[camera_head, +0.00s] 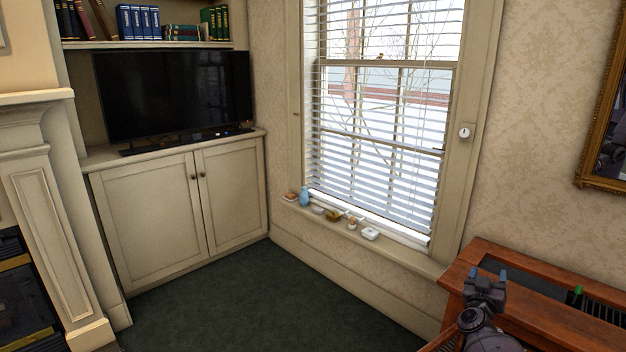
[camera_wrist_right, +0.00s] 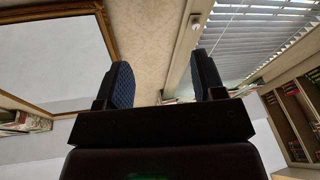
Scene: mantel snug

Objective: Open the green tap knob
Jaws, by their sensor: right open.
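A small green upright piece (camera_head: 577,291) shows at the top of the wooden cabinet by the right wall, beside dark slats. It looks like the green tap knob, but it is too small to tell its shape or setting. My right gripper (camera_head: 488,275) is to the left of it in the head view, in front of the cabinet, and apart from it. In the right wrist view the right gripper (camera_wrist_right: 163,82) has its two dark pads wide apart with nothing between them. The green knob cannot be made out there. My left gripper is not in view.
The reddish wooden cabinet (camera_head: 540,325) has a raised rim and openings in its top. A framed mirror (camera_head: 606,130) hangs above it. A window sill (camera_head: 350,236) to the left holds several small items, including a blue bottle (camera_head: 304,197). The dark green carpet (camera_head: 260,300) is clear.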

